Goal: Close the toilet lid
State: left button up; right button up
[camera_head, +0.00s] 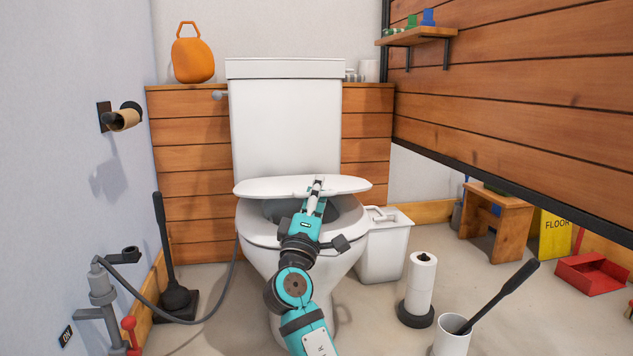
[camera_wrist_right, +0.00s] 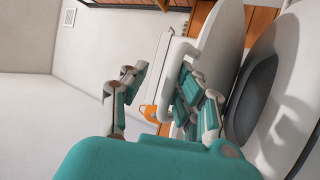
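The white toilet (camera_head: 262,232) stands in the middle of the head view. Its lid (camera_head: 270,187) is tilted part-way over the bowl, and a gap shows the dark bowl opening below it. My right gripper (camera_head: 317,184) overlaps the middle of the lid in the head view; I cannot tell whether it touches. In the right wrist view, my right gripper (camera_wrist_right: 160,88) has its fingers apart with nothing between them, and the lid (camera_wrist_right: 222,35) is close beside one finger. The seat (camera_wrist_right: 302,60) lies at the right of that view. My left gripper is not in view.
The tank (camera_head: 286,125) stands behind the lid. A white bin (camera_head: 385,250) is close to the toilet's right. A plunger (camera_head: 165,250) stands to the left, with a paper-roll stand (camera_head: 421,285) and a brush holder (camera_head: 452,338) at front right.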

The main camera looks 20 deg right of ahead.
jog(key=shift+s+r, duration=0.15)
jog(key=shift+r, duration=1.8)
jog(key=shift+a+f, duration=0.1)
